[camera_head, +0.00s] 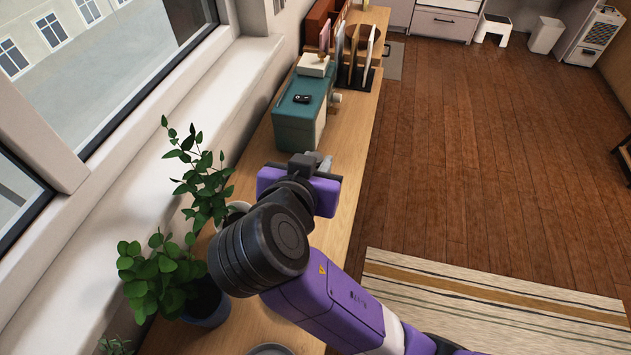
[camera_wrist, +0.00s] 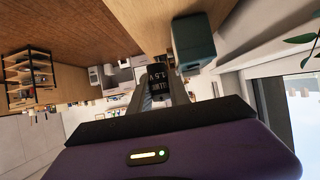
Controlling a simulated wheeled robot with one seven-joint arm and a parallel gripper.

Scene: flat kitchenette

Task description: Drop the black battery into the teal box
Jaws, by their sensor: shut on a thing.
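The black battery (camera_wrist: 157,76), with "1.5V" lettering on it, is between the fingers of my gripper (camera_wrist: 161,90) in the wrist view. In the head view my gripper (camera_head: 322,163) is above the wooden counter, on the near side of the teal box, and the battery cannot be made out there. The teal box (camera_head: 296,128) stands on the counter near the window side. The battery is apart from it. The box also shows in the wrist view (camera_wrist: 193,45), just right of the battery. Its inside is not visible.
A small dark object (camera_head: 302,98) lies on top of the teal box. A white item (camera_head: 314,66) and a rack with upright boards (camera_head: 358,60) stand behind it. Leafy potted plants (camera_head: 165,275) stand near the window. The wooden floor (camera_head: 480,150) is open at right.

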